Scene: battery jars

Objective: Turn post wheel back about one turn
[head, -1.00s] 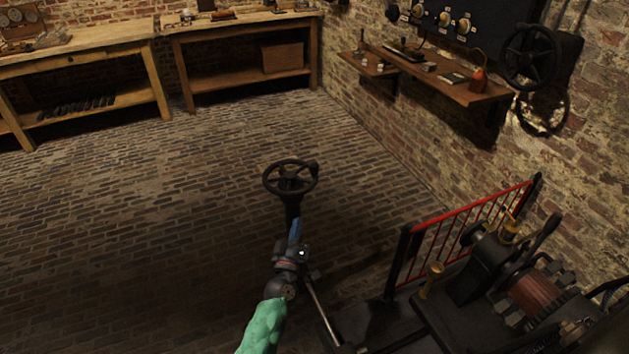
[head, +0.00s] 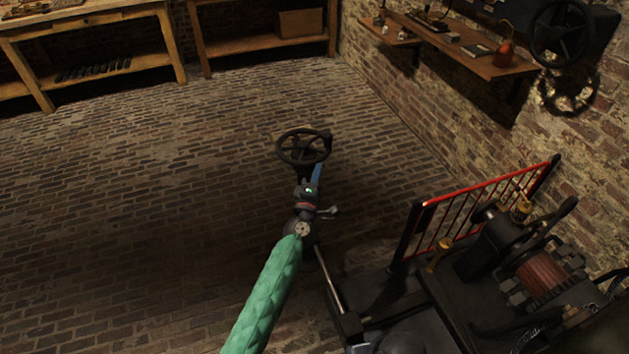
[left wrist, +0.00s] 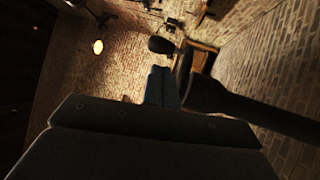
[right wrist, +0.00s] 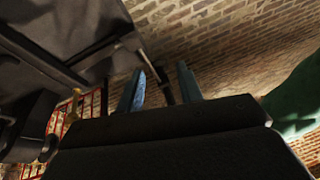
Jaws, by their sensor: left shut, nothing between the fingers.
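The post wheel (head: 290,160) is a black spoked handwheel on a dark post standing on the brick floor, with a small knob on its right rim. My left gripper (head: 318,168), with blue fingers, is just below the wheel's near right rim. Its fingers are together and empty; I cannot tell whether they touch the rim. In the left wrist view the shut fingers (left wrist: 161,70) point toward a dark rounded shape, with a thick dark bar at right. My right gripper (right wrist: 162,80) shows only in its wrist view, fingers apart, nothing between them.
A red railing (head: 490,185) and a black machine (head: 510,265) with brass fittings stand at right. A second handwheel (head: 560,33) is by the wall, near a wooden shelf (head: 470,60). Workbenches (head: 90,20) stand at the back. The floor left of the post is clear.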

